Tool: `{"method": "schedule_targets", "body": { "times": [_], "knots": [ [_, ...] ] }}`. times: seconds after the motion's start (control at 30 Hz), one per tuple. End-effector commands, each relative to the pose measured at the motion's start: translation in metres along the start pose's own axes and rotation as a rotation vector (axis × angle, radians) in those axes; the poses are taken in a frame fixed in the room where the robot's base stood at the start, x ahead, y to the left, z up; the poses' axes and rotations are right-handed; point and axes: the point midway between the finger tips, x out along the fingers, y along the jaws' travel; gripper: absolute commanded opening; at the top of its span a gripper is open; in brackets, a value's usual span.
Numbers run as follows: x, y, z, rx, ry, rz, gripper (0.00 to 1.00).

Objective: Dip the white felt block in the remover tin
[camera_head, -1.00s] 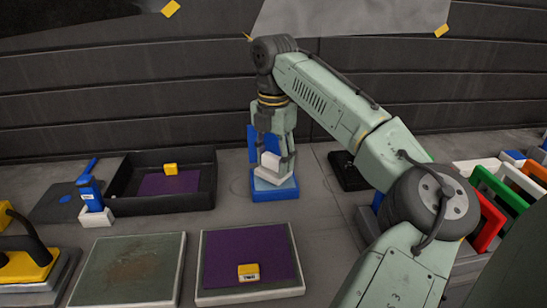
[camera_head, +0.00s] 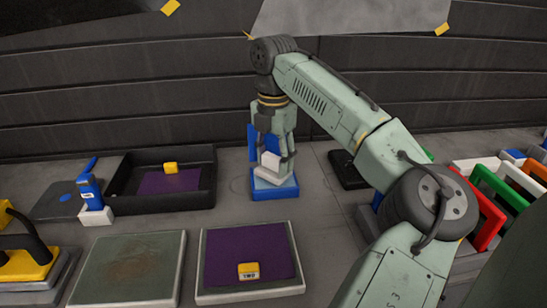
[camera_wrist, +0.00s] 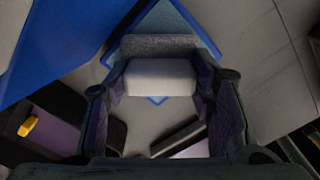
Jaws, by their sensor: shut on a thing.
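The white felt block (camera_head: 271,160) is between the fingers of my gripper (camera_head: 274,162), which is shut on it. The wrist view shows the block's pale top (camera_wrist: 160,77) and a grey felt strip (camera_wrist: 160,45) beyond it. The remover tin (camera_head: 276,194) is a low, open blue container with a light blue inside, directly under the block. It also shows in the wrist view (camera_wrist: 205,34). The block's lower part is at the tin's opening and looks slightly tilted; its underside is hidden, so I cannot tell how deep it sits.
An upright blue panel (camera_head: 253,142) stands behind the tin. A black tray (camera_head: 203,190) with a purple sheet and a blue spray bottle (camera_head: 91,188) are to the left. A small black box (camera_head: 345,170) is to the right. Two flat panels lie in front.

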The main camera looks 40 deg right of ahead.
Motion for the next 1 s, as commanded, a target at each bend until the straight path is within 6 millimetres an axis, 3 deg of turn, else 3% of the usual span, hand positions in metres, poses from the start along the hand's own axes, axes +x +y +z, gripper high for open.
{"method": "schedule_targets", "body": {
  "times": [1.0],
  "knots": [
    [0.005,0.0,-0.0001,0.0,0.001,-0.001,0.27]
  ]
}}
